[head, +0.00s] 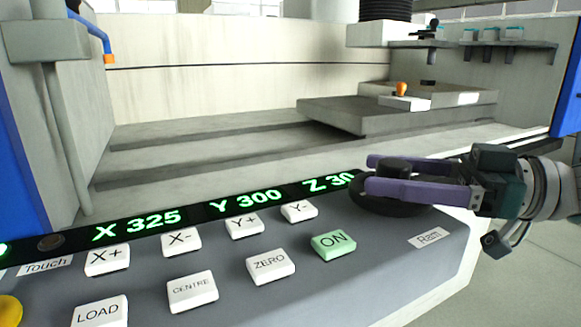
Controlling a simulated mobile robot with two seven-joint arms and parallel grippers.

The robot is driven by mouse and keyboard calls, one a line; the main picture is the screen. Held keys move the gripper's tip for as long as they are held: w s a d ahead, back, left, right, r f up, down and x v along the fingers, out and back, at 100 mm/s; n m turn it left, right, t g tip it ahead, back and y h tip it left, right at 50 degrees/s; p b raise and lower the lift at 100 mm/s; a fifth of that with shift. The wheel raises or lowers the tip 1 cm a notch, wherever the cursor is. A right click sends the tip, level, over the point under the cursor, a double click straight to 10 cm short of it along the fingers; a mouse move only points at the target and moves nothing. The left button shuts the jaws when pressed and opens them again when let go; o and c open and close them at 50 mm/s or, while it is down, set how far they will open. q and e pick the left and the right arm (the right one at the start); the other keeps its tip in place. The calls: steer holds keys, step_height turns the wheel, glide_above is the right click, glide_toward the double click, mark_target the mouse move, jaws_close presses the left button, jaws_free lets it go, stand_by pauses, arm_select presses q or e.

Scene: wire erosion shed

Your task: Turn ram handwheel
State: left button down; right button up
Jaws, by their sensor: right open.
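The ram handwheel (396,209) is a dark round wheel at the right end of the sloping grey control panel, beside a label reading "Ram" (429,238). A dark upright knob (397,166) shows above the wheel. My right gripper (370,174) comes in from the right with its two purple fingers apart, one on the far side of the knob and one on the near side. The near finger hides part of the knob and wheel. I cannot tell if either finger touches the knob. My left gripper is out of view.
The panel holds several white buttons, a green ON button (333,244) and a lit display (245,200) reading X 325, Y 300 and Z 30, partly cut off by the wheel. Behind are the machine tank and a stepped worktable (365,118). Floor shows at right.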

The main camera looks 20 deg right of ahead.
jaws_close()
stand_by(0.5)
steer(key=shift+r+m+t+h+p, duration=0.15)
steer(key=shift+m+t+h+p, duration=0.2)
steer(key=shift+p, duration=0.4)
steer(key=m+t+h+p, duration=0.3)
steer(key=m+h+p, duration=0.1)
steer(key=h+p, duration=0.1)
steer(key=m+t+h+p, duration=0.3)
steer(key=m+h+p, duration=0.1)
steer(key=p, duration=0.4)
steer(key=shift+h, duration=0.85)
steer(key=m+h+p, duration=0.2)
steer(key=h, duration=0.2)
steer(key=shift+m, duration=0.35)
steer(key=shift+f+m+g+h, duration=0.1)
steer(key=shift+m+g+h, duration=0.1)
steer(key=shift+m+h, duration=0.75)
steer(key=shift+f+m+g+h, duration=0.15)
steer(key=shift+m+h, duration=0.3)
steer(key=shift+h, duration=1.2)
